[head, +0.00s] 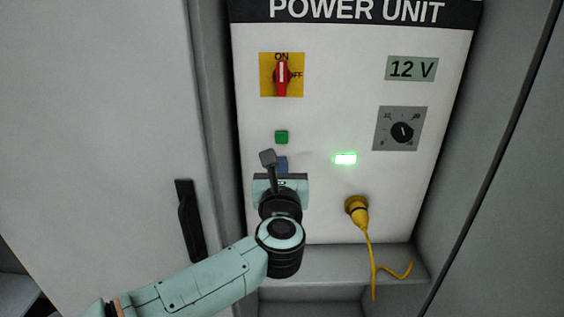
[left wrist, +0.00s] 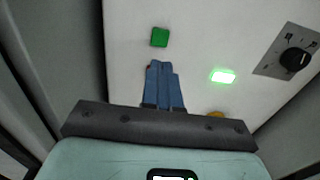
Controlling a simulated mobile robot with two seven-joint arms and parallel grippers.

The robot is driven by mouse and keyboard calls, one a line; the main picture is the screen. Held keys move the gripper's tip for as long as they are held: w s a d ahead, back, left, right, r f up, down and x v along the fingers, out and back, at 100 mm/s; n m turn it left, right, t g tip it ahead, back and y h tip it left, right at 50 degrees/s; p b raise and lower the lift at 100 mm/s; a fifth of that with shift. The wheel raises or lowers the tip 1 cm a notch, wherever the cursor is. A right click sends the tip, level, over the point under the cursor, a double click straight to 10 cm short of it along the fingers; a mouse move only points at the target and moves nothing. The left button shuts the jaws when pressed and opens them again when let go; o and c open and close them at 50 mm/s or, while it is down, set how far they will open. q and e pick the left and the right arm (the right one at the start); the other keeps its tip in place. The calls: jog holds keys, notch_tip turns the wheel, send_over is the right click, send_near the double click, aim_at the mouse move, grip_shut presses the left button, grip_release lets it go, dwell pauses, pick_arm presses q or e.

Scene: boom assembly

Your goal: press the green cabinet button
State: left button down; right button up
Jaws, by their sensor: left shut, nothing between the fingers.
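The green button (head: 281,137) is a small square on the white power unit panel (head: 320,195), below the red switch. It also shows in the left wrist view (left wrist: 159,37), just above the fingertips. My left gripper (head: 282,159) is shut and empty, its blue fingers (left wrist: 163,85) together. In the head view the fingertips are just below the button. A gap shows between fingertips and button in both views; how far they are from the panel, I cannot tell. My right gripper is not in view.
A red switch (head: 282,77) on a yellow plate reads ON. A 12 V label (head: 411,69), a dial (head: 401,131), a lit green lamp (head: 345,159) and a yellow plug (head: 357,209) with a hanging cable are to the right. The cabinet door (head: 110,110) with a black handle (head: 190,220) is at left.

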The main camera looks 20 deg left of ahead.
pick_arm(q)
jog(key=shift+v, duration=1.2)
jog(key=shift+d, duration=0.1)
